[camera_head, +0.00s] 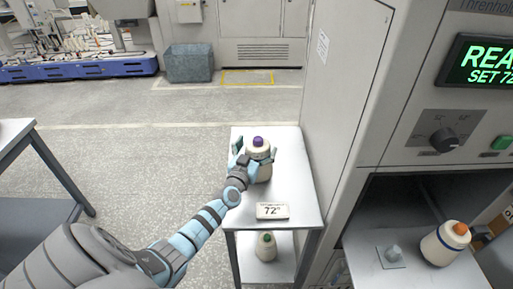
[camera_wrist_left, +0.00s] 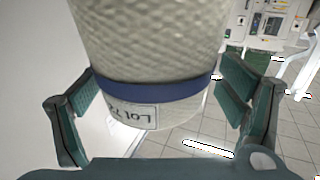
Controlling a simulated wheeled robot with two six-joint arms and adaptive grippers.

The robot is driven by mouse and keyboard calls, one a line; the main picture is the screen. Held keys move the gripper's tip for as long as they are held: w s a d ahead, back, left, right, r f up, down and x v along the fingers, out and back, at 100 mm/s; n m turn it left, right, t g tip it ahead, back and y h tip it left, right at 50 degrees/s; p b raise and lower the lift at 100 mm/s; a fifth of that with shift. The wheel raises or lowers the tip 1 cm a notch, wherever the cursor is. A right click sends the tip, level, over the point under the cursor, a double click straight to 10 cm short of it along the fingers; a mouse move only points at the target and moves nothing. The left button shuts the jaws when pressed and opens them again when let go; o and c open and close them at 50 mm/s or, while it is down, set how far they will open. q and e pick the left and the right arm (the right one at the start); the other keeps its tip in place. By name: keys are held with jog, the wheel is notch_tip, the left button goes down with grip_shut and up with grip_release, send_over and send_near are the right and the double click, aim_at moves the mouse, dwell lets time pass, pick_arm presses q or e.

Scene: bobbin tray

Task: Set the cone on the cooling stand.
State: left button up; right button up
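A cream cone (camera_head: 264,172) with a purple tip is between the fingers of my left gripper (camera_head: 254,147), over the far part of a pale side stand (camera_head: 301,192). In the left wrist view the cone (camera_wrist_left: 150,45) fills the middle, with a dark blue band and a "LOT" label. The left gripper's teal pads (camera_wrist_left: 155,88) lie against its two sides, their ends partly hidden behind it. I cannot tell whether the cone's base touches the stand top. The stand carries a "72°" sign (camera_head: 272,211) at its front. My right gripper is not in view.
A green-tipped cone (camera_head: 266,247) stands on the stand's lower shelf. An orange-tipped cone (camera_head: 443,246) sits in the open chamber at right, beside a bare peg (camera_head: 394,252). The cabinet wall (camera_head: 338,100) borders the stand's right side.

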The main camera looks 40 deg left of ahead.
pick_arm(q)
jog(key=shift+s+d+r+p, duration=0.1)
jog(key=shift+s+d+p, duration=0.1)
jog(key=shift+s+p, duration=0.25)
jog(key=p+v, duration=0.3)
jog(key=v, duration=0.8)
